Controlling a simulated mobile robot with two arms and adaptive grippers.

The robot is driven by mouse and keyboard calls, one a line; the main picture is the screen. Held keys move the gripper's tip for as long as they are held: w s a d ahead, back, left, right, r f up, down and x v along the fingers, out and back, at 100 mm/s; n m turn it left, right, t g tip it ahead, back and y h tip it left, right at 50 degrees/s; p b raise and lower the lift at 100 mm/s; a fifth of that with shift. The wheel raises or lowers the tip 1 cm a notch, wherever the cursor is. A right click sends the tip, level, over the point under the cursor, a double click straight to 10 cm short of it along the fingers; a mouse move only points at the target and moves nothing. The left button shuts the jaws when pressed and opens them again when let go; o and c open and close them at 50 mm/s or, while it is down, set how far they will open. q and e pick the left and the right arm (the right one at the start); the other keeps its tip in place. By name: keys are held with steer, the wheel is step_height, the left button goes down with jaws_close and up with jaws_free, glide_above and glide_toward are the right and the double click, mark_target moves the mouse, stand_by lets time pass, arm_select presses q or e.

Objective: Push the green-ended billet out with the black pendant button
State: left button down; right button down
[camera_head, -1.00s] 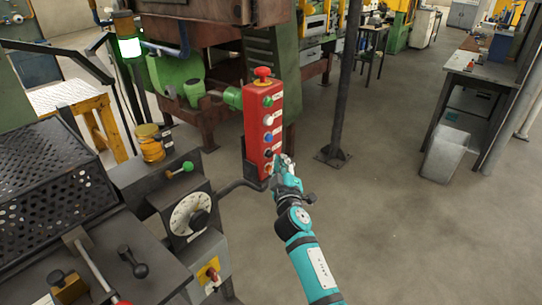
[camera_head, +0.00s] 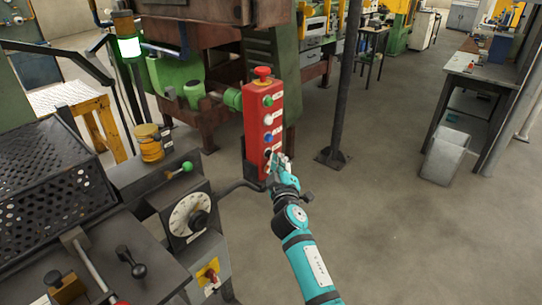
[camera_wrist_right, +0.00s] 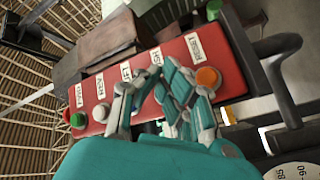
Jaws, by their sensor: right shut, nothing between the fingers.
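The red pendant (camera_head: 252,130) stands upright left of my right gripper (camera_head: 278,158). A red mushroom button tops it, with green, white and blue buttons (camera_head: 268,137) visible below. My right gripper is shut and empty. Its fingertips overlap the pendant's lower face, where the black button is hidden from me. The wrist view also shows the pendant (camera_wrist_right: 115,80), with the orange button (camera_wrist_right: 207,77) just beside the fingers. The fingers there cover the middle of the button row. I cannot tell whether they touch a button. I see no green-ended billet. My left gripper is out of view.
A console with a white dial (camera_head: 188,214) and levers stands left of the pendant. A bent dark arm (camera_head: 235,185) joins the pendant low down. A dark post (camera_head: 343,90) stands behind, right. A workbench (camera_head: 487,70) is at far right.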

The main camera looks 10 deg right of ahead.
steer(key=shift+w+a, duration=0.15)
steer(key=shift+w, duration=0.05)
steer(key=shift+s, duration=0.1)
stand_by(0.4)
steer(key=shift+s+d+p, duration=0.3)
steer(key=shift+s+d, duration=0.3)
steer(key=shift+s, duration=0.05)
steer(key=s+d+p, duration=0.1)
steer(key=s, duration=0.1)
steer(key=s+d+p, duration=0.1)
steer(key=s+d, duration=0.1)
stand_by(0.4)
stand_by(2.4)
